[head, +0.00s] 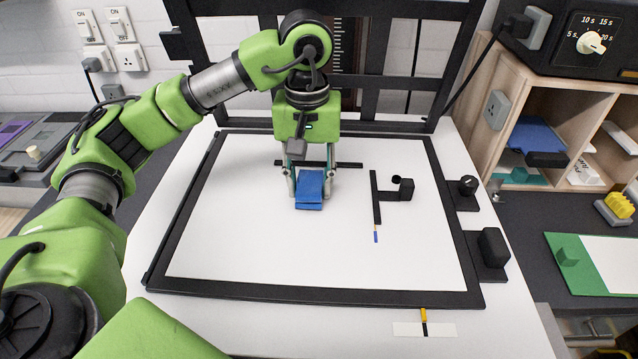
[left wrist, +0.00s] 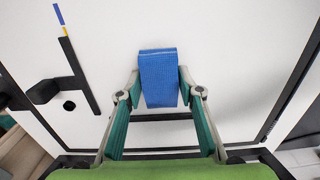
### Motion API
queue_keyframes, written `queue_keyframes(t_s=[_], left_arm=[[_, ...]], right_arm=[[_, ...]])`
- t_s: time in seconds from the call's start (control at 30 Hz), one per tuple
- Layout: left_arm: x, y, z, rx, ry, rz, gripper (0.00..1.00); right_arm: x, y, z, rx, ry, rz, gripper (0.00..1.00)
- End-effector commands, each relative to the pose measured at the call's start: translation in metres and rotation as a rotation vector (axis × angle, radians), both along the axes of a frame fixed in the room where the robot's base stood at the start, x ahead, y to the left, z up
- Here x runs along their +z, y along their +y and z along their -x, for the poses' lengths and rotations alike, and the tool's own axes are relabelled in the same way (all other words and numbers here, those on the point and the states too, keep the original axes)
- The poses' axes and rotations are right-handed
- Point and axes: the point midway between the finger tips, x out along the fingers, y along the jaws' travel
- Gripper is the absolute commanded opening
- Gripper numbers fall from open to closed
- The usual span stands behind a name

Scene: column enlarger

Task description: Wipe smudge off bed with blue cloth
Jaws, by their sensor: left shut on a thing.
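The blue cloth (head: 309,190) is a folded pad on the white bed (head: 240,240), left of the bed's middle. My left gripper (head: 308,183) points down over the bed and is shut on the cloth. In the left wrist view the cloth (left wrist: 158,78) sits between the two fingertips of the left gripper (left wrist: 158,88). The cloth looks to be at or very near the bed's surface; I cannot tell if it touches. No smudge shows on the visible bed; the cloth and gripper hide part of it. My right gripper is not in view.
A black frame (head: 300,294) borders the bed. A black bar with a knob (head: 397,190) stands on the bed to the right, with a blue-tipped strip below. Black knobs (head: 493,247) sit on the right edge. A dark upright frame (head: 395,70) rises behind. The bed's front is clear.

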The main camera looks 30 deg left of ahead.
Motion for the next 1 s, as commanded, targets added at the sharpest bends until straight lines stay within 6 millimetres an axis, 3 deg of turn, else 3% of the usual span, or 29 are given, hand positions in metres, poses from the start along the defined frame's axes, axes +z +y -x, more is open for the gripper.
queue_keyframes(t_s=[0.33,0.73,1.0], left_arm=[[-0.002,0.025,0.012,0.001,0.002,-0.001,0.17],[0.0,0.026,0.013,0.0,0.002,-0.002,0.17],[0.02,0.026,0.012,0.0,0.0,0.0,0.17]], right_arm=[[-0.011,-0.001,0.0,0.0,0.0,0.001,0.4],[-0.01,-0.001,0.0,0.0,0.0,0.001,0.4],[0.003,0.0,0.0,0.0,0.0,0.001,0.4]])
